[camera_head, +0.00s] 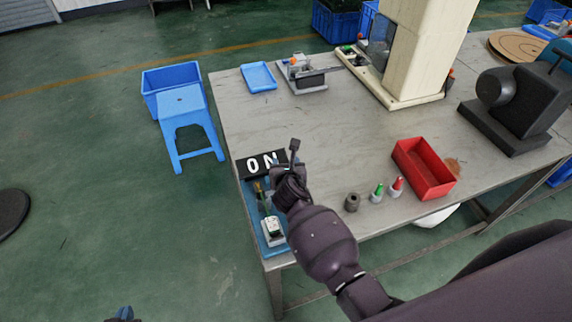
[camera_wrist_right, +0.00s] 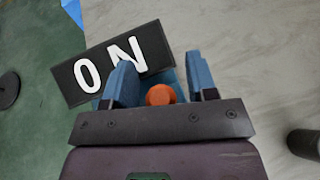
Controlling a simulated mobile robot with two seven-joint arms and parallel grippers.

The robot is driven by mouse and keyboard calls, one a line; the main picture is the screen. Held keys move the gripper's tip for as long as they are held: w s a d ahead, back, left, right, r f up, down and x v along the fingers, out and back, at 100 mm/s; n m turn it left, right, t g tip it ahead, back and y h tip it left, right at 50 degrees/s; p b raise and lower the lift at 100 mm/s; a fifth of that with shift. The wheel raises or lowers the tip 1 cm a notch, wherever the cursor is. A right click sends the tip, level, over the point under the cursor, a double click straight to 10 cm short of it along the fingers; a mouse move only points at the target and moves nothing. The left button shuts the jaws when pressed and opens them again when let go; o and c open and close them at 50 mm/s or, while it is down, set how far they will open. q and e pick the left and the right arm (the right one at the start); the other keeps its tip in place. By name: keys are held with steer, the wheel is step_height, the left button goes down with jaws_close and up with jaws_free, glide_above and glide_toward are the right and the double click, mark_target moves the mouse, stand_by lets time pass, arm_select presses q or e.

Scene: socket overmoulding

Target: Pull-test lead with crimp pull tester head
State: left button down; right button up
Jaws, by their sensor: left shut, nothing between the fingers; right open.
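My right gripper (camera_wrist_right: 162,85) is open above the blue tray (camera_head: 251,211) at the table's near left corner. An orange round-topped part (camera_wrist_right: 160,95) shows between its two blue fingers, which appear apart from it. In the head view my right wrist (camera_head: 290,190) hides part of that tray. My left gripper (camera_head: 123,314) shows only as a blue tip at the bottom edge, over the floor, shut and empty. I cannot tell for certain which item is the lead or the pull tester head.
A black ON sign (camera_head: 262,163) lies at the tray's far end. A grey cylinder (camera_head: 352,202), green (camera_head: 377,193) and red-capped (camera_head: 396,187) bottles and a red bin (camera_head: 424,168) stand to the right. A grey fixture (camera_head: 304,75) is at the back. The table's middle is clear.

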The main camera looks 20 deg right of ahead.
jaws_close()
steer(key=shift+a, duration=0.1)
steer(key=shift+s+a+f, duration=0.1)
steer(key=shift+s+a, duration=0.05)
steer(key=shift+a, duration=2)
